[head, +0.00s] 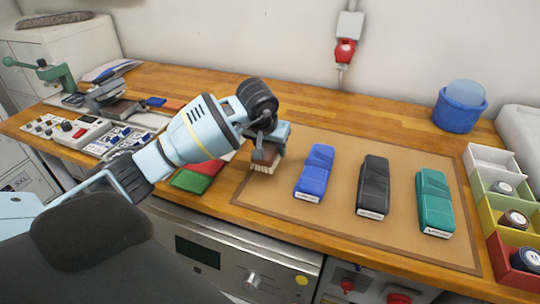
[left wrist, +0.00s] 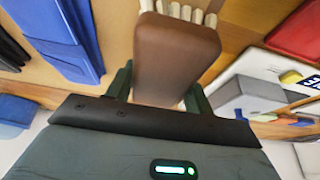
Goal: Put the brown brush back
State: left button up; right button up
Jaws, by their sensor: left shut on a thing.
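My left gripper (head: 266,150) is shut on the brown brush (head: 264,161) over the left part of the brown mat (head: 268,200). In the left wrist view the brush's brown back (left wrist: 175,55) sits between the fingers, with pale bristles at its far end. In the head view the bristles point down; I cannot tell whether they touch the mat. My right gripper is not in view.
Red and green folded items (head: 192,180) lie left of the mat. Grey boxes with small parts (head: 80,133) and a green press (head: 45,73) stand further left. A blue tub (head: 459,108) is at the back right. Coloured bins (head: 493,160) line the right edge.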

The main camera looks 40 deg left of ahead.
pick_arm(q)
jog(key=shift+w+a+f, duration=0.1)
jog(key=shift+w+f, duration=0.1)
jog(key=shift+f, duration=1.55)
jog(key=shift+f, duration=0.1)
jog(key=shift+f, duration=0.15)
jog(key=o, duration=1)
jog(key=shift+r, duration=0.45)
jog(key=p+v, duration=0.1)
jog(key=v, duration=1)
jog(key=shift+s+r, duration=0.2)
jog(key=shift+r, duration=0.05)
